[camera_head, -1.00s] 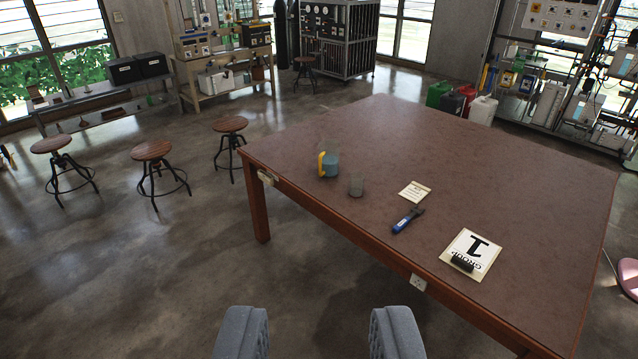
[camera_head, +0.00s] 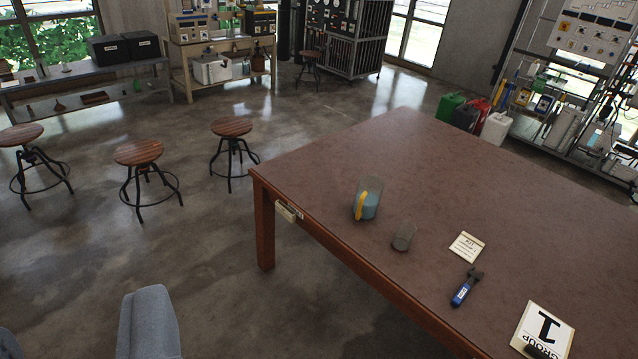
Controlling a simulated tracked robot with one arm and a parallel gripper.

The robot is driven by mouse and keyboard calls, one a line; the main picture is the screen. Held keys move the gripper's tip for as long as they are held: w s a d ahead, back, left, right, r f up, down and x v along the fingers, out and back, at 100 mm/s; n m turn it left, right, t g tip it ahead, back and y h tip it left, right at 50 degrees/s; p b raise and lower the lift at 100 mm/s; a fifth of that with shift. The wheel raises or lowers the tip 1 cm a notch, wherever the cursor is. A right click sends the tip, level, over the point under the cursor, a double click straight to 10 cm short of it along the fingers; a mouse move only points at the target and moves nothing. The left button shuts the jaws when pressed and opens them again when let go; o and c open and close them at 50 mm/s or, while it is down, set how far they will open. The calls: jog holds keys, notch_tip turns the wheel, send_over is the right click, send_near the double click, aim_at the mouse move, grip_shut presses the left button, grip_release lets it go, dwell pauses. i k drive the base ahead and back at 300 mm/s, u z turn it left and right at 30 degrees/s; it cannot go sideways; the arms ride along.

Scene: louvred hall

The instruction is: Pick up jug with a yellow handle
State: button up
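The jug (camera_head: 371,194) stands upright on the brown table near its left edge. It is see-through with a bluish lower part, and its yellow handle (camera_head: 360,206) faces me, towards the lower left. My gripper (camera_head: 76,336) is open and empty at the bottom left of the picture. Its right grey finger shows well, and only a bit of the left finger is in view. The gripper is in front of and left of the table, well apart from the jug.
On the table (camera_head: 400,140), a clear glass (camera_head: 404,237) stands right of the jug. A card (camera_head: 467,246), a blue-handled tool (camera_head: 466,287) and a "GROUP 1" sign (camera_head: 544,328) lie farther right. Stools (camera_head: 232,127) stand on the left. The floor before the table is clear.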

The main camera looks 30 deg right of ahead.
aim_at(365, 201)
jog(key=u, duration=0.05)
jog(key=i, duration=1.4)
jog(key=z, duration=0.75)
jog(key=i, duration=1.2)
jog(key=z, duration=0.85)
jog(key=i, duration=0.3)
jog(key=z, duration=0.2)
